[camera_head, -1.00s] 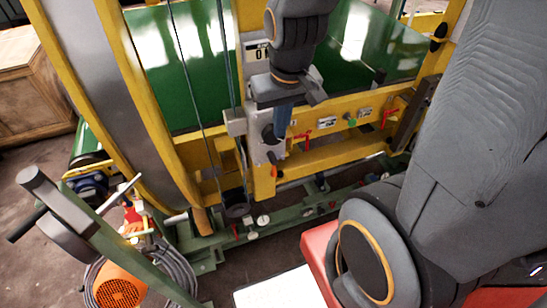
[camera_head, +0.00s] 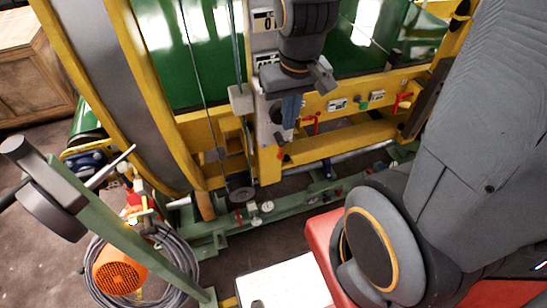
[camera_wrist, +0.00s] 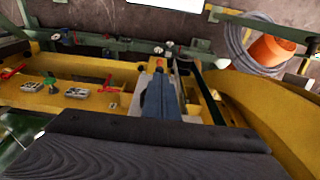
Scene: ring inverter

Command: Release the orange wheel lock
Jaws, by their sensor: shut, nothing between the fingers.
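A small orange piece (camera_head: 280,153), perhaps the wheel lock's handle, shows at the lower end of a grey plate (camera_head: 264,130) on the yellow frame. In the wrist view the orange piece (camera_wrist: 159,69) shows just beyond my fingertips. My gripper (camera_head: 290,112) points down in front of the plate, its blue-grey fingers shut and empty. In the wrist view my gripper (camera_wrist: 160,85) hides part of the plate. I cannot tell whether the fingers touch the lock.
Red handles (camera_head: 312,122) and a green knob (camera_head: 362,105) sit on the yellow beam to the right. A large wheel rim (camera_head: 130,80) stands left. An orange motor (camera_head: 120,277) and coiled cable lie on the floor. A green rail (camera_head: 320,190) runs below.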

